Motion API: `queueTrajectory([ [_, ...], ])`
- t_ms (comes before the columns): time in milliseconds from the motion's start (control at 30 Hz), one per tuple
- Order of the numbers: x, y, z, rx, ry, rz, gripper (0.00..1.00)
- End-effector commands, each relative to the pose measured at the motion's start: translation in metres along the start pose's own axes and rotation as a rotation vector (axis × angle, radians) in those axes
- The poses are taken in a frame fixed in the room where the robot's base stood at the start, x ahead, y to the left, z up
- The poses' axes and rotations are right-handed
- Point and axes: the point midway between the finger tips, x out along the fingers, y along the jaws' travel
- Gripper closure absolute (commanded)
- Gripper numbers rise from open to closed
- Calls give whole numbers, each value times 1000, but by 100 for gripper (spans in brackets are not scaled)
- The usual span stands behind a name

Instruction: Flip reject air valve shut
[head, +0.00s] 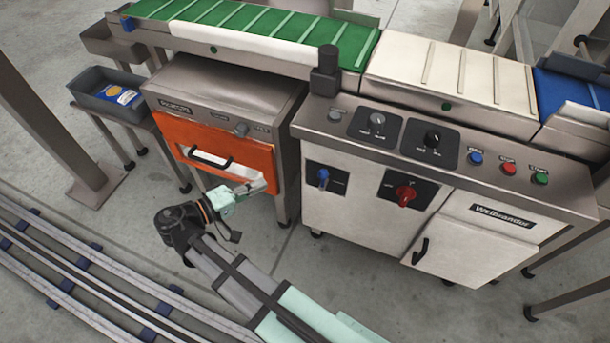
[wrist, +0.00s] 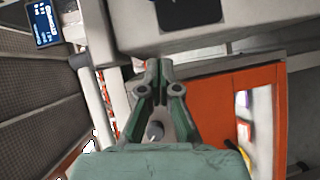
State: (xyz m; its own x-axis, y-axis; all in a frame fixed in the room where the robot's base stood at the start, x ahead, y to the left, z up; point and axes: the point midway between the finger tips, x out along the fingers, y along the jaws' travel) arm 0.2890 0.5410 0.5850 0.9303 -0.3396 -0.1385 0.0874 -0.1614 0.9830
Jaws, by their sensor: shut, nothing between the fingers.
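A small blue lever handle (head: 323,178) sits on a dark plate on the left part of the pale cabinet front. It looks roughly upright, and its label is too small to read, so I cannot confirm that it is the reject air valve. My gripper (head: 262,185) is in front of the orange door's lower right side, left of the blue lever and apart from it. In the wrist view my gripper (wrist: 159,64) has its fingertips together, with nothing held. I cannot make out the blue lever in the wrist view.
The orange door (head: 215,150) has a window and a black handle. A red rotary switch (head: 405,194) sits right of the blue lever. Several buttons line the sloped panel above. A grey bin (head: 106,94) stands at left. Open floor lies in front of the cabinet.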

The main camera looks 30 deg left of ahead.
Motion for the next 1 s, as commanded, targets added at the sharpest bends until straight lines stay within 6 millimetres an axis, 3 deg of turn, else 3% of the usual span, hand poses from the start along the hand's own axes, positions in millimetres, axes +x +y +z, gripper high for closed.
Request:
queueTrajectory([
  [100,0,8,5,37,-20,38,100],
  [567,4,7,6,46,-23,34,100],
  [767,24,7,7,46,-24,34,100],
  [1000,70,7,9,45,-26,34,100],
])
